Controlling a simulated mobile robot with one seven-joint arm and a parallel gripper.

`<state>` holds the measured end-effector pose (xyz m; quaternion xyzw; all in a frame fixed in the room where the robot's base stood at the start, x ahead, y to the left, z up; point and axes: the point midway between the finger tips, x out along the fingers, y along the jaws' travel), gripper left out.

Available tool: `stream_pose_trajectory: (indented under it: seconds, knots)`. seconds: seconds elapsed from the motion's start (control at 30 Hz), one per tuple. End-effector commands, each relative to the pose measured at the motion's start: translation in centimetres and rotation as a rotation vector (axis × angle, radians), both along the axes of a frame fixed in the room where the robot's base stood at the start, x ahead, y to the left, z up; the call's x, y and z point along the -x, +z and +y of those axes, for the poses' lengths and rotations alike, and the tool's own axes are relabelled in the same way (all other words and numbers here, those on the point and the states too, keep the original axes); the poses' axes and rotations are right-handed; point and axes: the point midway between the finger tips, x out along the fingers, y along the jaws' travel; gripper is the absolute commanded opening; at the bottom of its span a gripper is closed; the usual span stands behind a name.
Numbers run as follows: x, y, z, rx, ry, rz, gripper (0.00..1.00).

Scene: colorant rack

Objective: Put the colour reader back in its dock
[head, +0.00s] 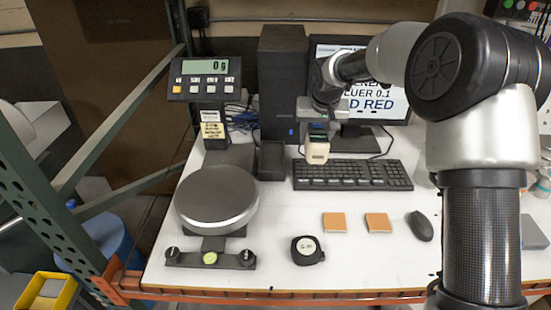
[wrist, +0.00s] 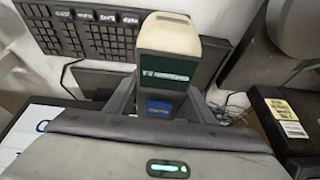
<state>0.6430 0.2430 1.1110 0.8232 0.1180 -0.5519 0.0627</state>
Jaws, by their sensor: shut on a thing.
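The colour reader (head: 317,152) is a small block with a cream end and dark green and grey sides. My gripper (head: 317,132) is shut on it and holds it over the back edge of the keyboard. In the wrist view the reader (wrist: 168,38) stands out between the fingers of my gripper (wrist: 165,100), cream end outermost. The dock appears to be the small dark open box (head: 271,161) between the scale and the keyboard, to the left of the reader. It looks empty.
The keyboard (head: 352,174) lies under and right of the reader. A scale (head: 216,192) stands left of the dock, its display (head: 205,79) behind. A computer tower (head: 282,85) and monitor (head: 362,125) stand behind.

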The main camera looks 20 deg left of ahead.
Motion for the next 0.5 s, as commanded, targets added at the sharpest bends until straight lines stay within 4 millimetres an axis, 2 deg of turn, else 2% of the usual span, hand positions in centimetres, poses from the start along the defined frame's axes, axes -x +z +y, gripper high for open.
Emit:
stream_pose_trajectory:
  seconds: [0.03,0.1,0.23,0.5]
  knots:
    - [-1.4,0.1,1.7,-0.003,0.002,-0.002,0.00]
    - [-2.9,0.3,3.5,-0.003,0.000,-0.001,0.00]
    - [-4.9,0.4,7.0,0.002,0.000,-0.001,0.00]
    - [-6.2,0.3,12.9,0.018,0.008,-0.005,0.00]
